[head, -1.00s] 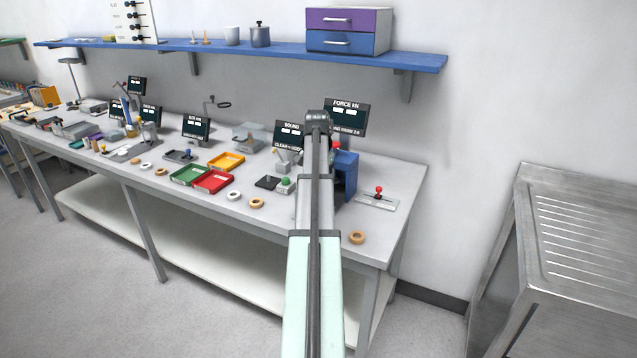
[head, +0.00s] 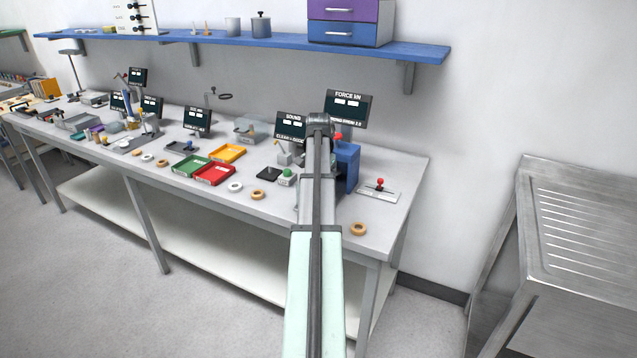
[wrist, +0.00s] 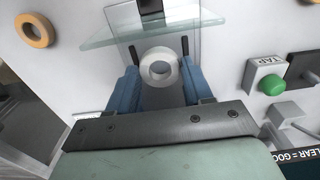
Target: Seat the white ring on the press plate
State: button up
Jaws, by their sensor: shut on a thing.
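A white ring (wrist: 160,67) shows in the wrist view between the blue fingers of my gripper (wrist: 161,78). The gripper is shut on it, and the ring's hole faces the camera. In the head view my own arm hides the gripper and this ring. The blue press (head: 347,165) stands just right of my arm, below the FORCE kN display (head: 348,107). I cannot clearly pick out the press plate. A clear pane (wrist: 150,33) and grey metal lie beyond the ring in the wrist view.
A tan ring (head: 358,229) lies near the bench's front right edge. A red-knobbed plate (head: 379,190) is right of the press. A green TAP button (wrist: 267,85) is close to my gripper. Another white ring (head: 235,187) and coloured trays (head: 214,175) lie left.

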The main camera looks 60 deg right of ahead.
jog(key=shift+f, duration=0.25)
jog(key=shift+f, duration=1)
jog(key=shift+f, duration=0.35)
dwell(0.3)
jog(key=o, duration=0.9)
notch_tip(320, 180, up, 14)
jog(key=shift+f, duration=0.1)
dwell(0.3)
jog(key=shift+w, duration=0.1)
